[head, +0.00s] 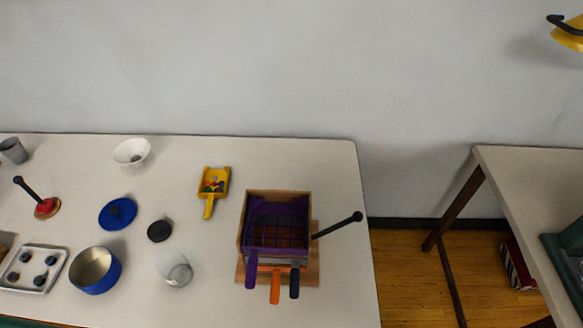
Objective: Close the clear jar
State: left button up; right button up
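A clear jar (178,272) stands on the table, right of the blue pot. Its top looks open, though the see-through walls make its inside hard to read. A small round black lid (159,231) lies on the table just behind the jar and a little to its left, apart from it. No gripper shows in the head view.
A blue pot (104,284) and a blue lid (118,214) are on the left. A muffin tray (33,268) lies farther left. A yellow scoop (208,202) and a wooden box (246,226) with a protruding dark handle stand to the right. A white bowl (131,152) is behind.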

aim_at(172, 265)
jog(key=u, duration=1.35)
